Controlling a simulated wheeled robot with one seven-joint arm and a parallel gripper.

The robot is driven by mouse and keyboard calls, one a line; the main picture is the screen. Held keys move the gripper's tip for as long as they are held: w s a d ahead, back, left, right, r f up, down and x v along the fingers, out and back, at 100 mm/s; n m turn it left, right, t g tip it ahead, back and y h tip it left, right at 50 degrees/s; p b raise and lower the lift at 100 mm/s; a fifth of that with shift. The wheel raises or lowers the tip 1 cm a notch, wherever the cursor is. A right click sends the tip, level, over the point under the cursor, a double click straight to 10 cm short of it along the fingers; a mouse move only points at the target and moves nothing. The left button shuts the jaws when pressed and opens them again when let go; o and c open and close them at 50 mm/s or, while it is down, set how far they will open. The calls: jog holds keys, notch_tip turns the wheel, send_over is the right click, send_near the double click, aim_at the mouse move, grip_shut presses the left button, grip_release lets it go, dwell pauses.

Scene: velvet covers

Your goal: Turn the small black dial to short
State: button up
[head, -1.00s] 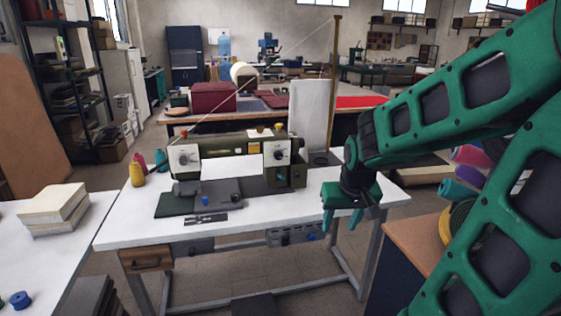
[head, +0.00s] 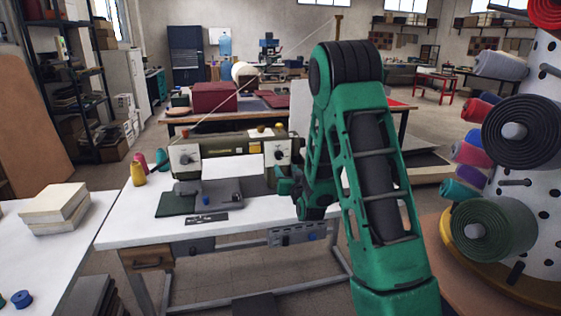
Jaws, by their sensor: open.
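An olive-green sewing machine (head: 228,143) stands on a white-topped table (head: 135,212). A small black dial (head: 279,155) sits on a white plate on the front of its right pillar. Another dark dial (head: 184,159) sits on a white plate on its left head. Markings on both plates are too small to read, so I cannot tell where either dial points. My gripper (head: 284,185) is open, just below and in front of the right dial, apparently not touching it. My arm hides the machine's right end.
Thread cones (head: 138,174) stand at the left. A rack of fabric rolls (head: 500,225) stands close on the right.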

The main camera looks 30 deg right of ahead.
aim_at(280, 156)
jog(key=x, duration=1.1)
jog(key=shift+s+d+r, duration=0.1)
jog(key=shift+r, duration=0.1)
